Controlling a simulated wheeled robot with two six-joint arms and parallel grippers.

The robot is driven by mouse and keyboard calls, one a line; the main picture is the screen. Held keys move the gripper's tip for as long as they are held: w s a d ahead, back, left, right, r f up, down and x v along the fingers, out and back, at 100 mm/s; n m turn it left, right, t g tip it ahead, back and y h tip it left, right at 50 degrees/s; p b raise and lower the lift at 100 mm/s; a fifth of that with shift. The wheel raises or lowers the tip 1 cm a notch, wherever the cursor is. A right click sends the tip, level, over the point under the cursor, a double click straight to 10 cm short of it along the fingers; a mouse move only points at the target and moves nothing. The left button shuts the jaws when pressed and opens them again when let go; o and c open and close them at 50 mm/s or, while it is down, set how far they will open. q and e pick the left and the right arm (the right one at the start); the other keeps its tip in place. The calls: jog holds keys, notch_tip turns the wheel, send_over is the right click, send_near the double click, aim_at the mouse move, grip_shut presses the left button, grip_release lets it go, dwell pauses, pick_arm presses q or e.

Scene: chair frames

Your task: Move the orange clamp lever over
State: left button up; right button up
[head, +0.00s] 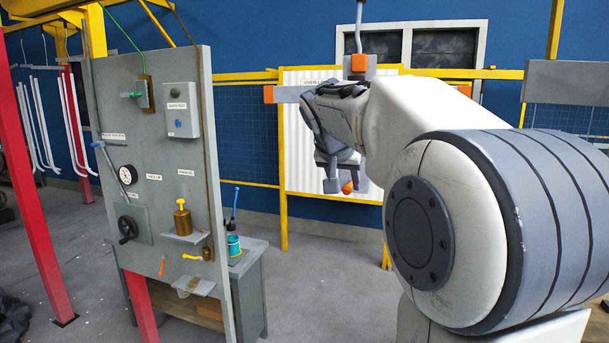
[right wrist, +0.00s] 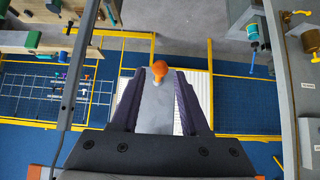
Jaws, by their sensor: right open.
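The orange clamp lever shows as a grey arm with a rounded orange knob (right wrist: 160,68). In the right wrist view its arm lies between the fingers of my right gripper (right wrist: 158,85), and the knob sticks out at the fingertips. The rest of the lever is hidden behind the gripper and my right arm. My left gripper is in neither view.
A hanging bar with orange end blocks (head: 268,94) is close behind my gripper. A white ribbed panel (head: 310,165) stands farther back. A grey instrument board (head: 150,150) stands at the left, beside a small workbench (head: 250,270). The floor between is clear.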

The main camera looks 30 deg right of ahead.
jog(key=x, duration=0.2)
jog(key=shift+w+d+f, duration=0.15)
jog(key=shift+d+f, duration=0.05)
jog(key=shift+f, duration=0.15)
jog(key=shift+r, duration=0.1)
grip_shut()
notch_tip(320, 180, down, 3)
jog(key=shift+r+b, duration=0.2)
jog(key=shift+b, duration=1)
jog(key=shift+w+f, duration=0.1)
jog(key=shift+f, duration=0.05)
jog(key=shift+w+d+f+b, duration=0.1)
jog(key=shift+d+f+b, duration=0.1)
jog(key=shift+f+b, duration=0.35)
jog(key=shift+w+d+f+b, duration=0.15)
jog(key=shift+f+b, duration=0.3)
jog(key=shift+f, duration=0.15)
